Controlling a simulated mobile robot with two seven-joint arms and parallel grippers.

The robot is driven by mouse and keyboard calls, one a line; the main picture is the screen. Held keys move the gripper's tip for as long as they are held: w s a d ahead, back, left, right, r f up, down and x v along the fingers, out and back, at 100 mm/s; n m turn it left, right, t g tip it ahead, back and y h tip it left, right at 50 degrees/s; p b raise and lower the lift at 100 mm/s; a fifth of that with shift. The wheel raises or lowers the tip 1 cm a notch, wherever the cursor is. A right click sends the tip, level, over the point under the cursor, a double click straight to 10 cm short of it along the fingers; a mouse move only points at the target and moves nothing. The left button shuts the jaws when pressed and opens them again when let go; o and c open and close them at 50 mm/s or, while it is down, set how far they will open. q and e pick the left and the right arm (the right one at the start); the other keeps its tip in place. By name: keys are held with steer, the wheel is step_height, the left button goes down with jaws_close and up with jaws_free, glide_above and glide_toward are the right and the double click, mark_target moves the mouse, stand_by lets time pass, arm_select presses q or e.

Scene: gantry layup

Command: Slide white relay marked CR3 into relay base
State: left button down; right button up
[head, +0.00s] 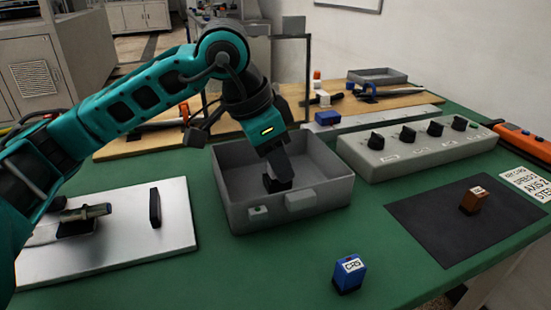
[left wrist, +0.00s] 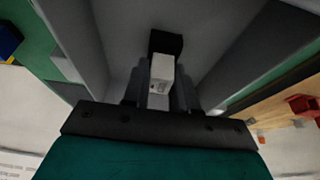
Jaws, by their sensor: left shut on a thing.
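My left gripper (head: 277,172) reaches down into the grey open-topped box (head: 235,188) in the middle of the table. In the left wrist view its two fingers (left wrist: 160,90) are shut on the white relay (left wrist: 161,68), one on each side. Small dark marking shows on the relay, too small to read. A black block (left wrist: 166,42) lies at the relay's far end; it also shows below the fingers in the head view (head: 278,184). I cannot tell whether it is the relay base or the relay's own dark foot, nor whether the relay is seated. My right gripper is out of view.
A blue relay (head: 349,273), apparently marked CR5, stands in front of the box. A brown relay (head: 473,201) stands on a dark mat (head: 430,222) at right. A grey knob panel (head: 390,155) is behind right. A white board (head: 120,240) with parts is left.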

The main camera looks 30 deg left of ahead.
arm_select(q)
steer(key=shift+w+f, duration=0.1)
steer(key=shift+f, duration=0.25)
steer(key=shift+w+r, duration=0.15)
steer(key=shift+r, duration=0.35)
steer(key=shift+s+r, duration=0.1)
steer(key=shift+s, duration=0.15)
stand_by(0.4)
steer(key=shift+f, duration=0.6)
stand_by(1.0)
steer(key=shift+s+d+f, duration=0.1)
steer(key=shift+s+f, duration=0.1)
stand_by(0.9)
steer(key=shift+r, duration=0.1)
steer(key=shift+w+r, duration=0.15)
steer(key=shift+r, duration=0.4)
